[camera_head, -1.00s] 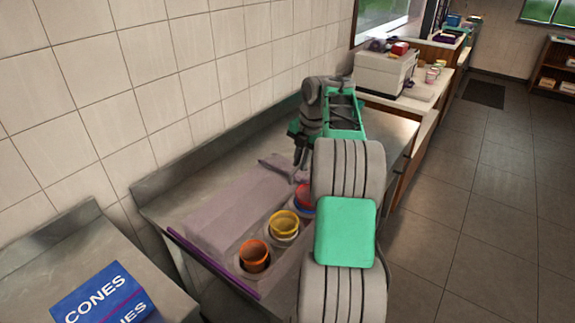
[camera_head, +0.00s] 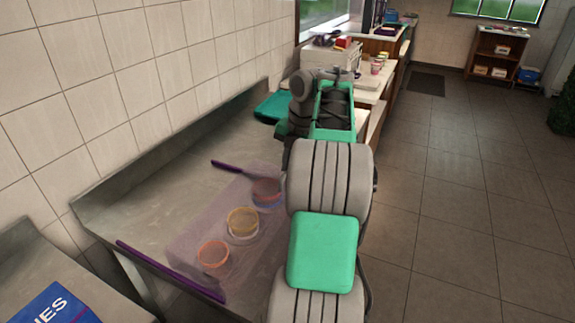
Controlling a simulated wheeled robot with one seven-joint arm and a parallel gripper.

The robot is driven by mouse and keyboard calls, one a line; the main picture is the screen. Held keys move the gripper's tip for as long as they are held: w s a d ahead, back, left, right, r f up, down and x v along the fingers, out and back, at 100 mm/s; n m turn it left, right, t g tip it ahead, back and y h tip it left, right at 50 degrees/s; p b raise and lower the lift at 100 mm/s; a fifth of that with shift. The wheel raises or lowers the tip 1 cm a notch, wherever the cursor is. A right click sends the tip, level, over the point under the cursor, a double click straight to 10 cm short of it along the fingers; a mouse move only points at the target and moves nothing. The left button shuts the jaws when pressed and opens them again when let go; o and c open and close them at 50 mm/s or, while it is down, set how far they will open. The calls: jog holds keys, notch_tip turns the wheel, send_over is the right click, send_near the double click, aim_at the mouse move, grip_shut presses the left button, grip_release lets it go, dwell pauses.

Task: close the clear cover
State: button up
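The clear cover (camera_head: 190,243) lies as a faint pinkish see-through sheet over the row of topping cups on the steel counter. Under it show an orange cup (camera_head: 213,254), a yellow cup (camera_head: 243,222) and a red cup (camera_head: 266,191), all tinted by the cover. I cannot tell whether the cover sits fully flat along its right edge, because my arm hides that side. My gripper (camera_head: 287,150) is a dark shape beside the upper part of my arm, beyond the red cup. Its fingertips are hidden and no contact with the cover shows.
Purple strips lie at the near edge (camera_head: 170,272) and far end (camera_head: 232,168) of the topping station. A teal item (camera_head: 271,107) lies at the back of the counter. A tiled wall stands at left. A blue box (camera_head: 52,305) is at lower left. Open floor lies at right.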

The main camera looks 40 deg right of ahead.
jog(key=o, duration=0.4)
jog(key=shift+s+d, duration=0.15)
jog(key=shift+s, duration=0.15)
jog(key=shift+o, duration=0.2)
jog(key=shift+w, duration=0.1)
jog(key=shift+r, duration=0.15)
notch_tip(320, 180, up, 7)
jog(key=s+p, duration=0.1)
jog(key=p, duration=0.5)
jog(key=shift+s+d+r, duration=0.2)
jog(key=shift+s, duration=0.05)
